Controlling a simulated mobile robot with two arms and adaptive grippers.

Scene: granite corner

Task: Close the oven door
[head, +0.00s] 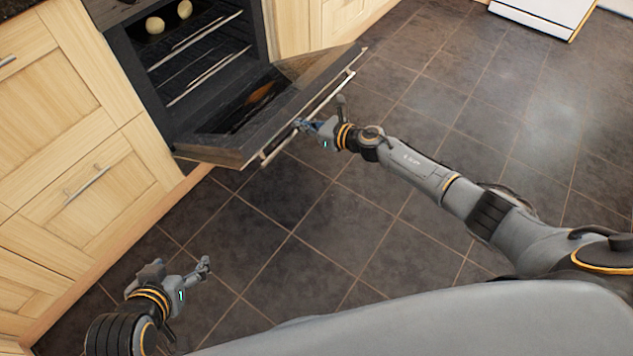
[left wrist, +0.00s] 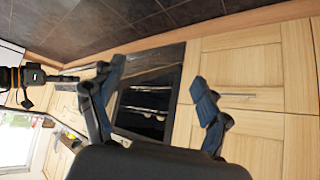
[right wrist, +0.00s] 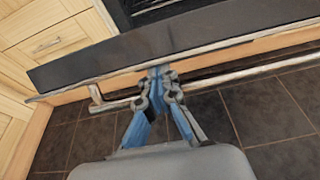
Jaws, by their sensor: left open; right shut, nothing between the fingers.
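The oven door (head: 215,150) hangs open from its bottom edge, lowered out from the dark oven (head: 165,75). Its long metal handle (head: 334,92) runs along the outer side. My right gripper (head: 303,125) is shut with nothing between its fingers, its tips at the handle near the middle of the door. In the right wrist view the closed tips (right wrist: 159,78) overlap the handle bar (right wrist: 240,76) below the dark door edge (right wrist: 130,58); contact is hard to tell. My left gripper (head: 204,267) is open and empty, low over the floor, away from the door.
Wooden cabinets and drawers (head: 85,190) line the wall left of the oven. Two round pale items (head: 155,25) sit inside on the upper level. The dark tiled floor (head: 440,100) is clear in front and to the right. A white appliance (head: 545,12) stands at the far right.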

